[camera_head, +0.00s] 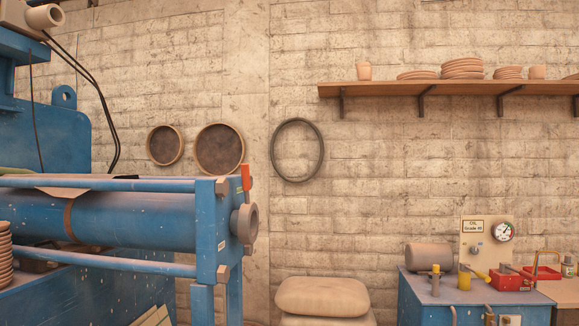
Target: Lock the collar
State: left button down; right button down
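The blue filter press (130,222) fills the left side of the head view, with a horizontal cylinder between two blue bars. At the right end of its frame is a round grey ring-shaped part (246,222), which looks like the collar. A red upright lever (246,178) stands just above it on the end frame. I cannot tell from here whether the collar is locked. Neither of my grippers is in view.
A blue hydraulic unit (420,300) with a pressure gauge (503,231) and yellow-handled levers stands at lower right. Stacked sacks (322,296) lie between it and the press. A wooden shelf (450,88) with dishes, two round sieves (220,149) and a black hoop (297,121) are on the brick wall.

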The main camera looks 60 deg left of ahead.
aim_at(248, 215)
jog(key=u, duration=0.55)
jog(key=i, duration=0.95)
jog(key=u, duration=0.9)
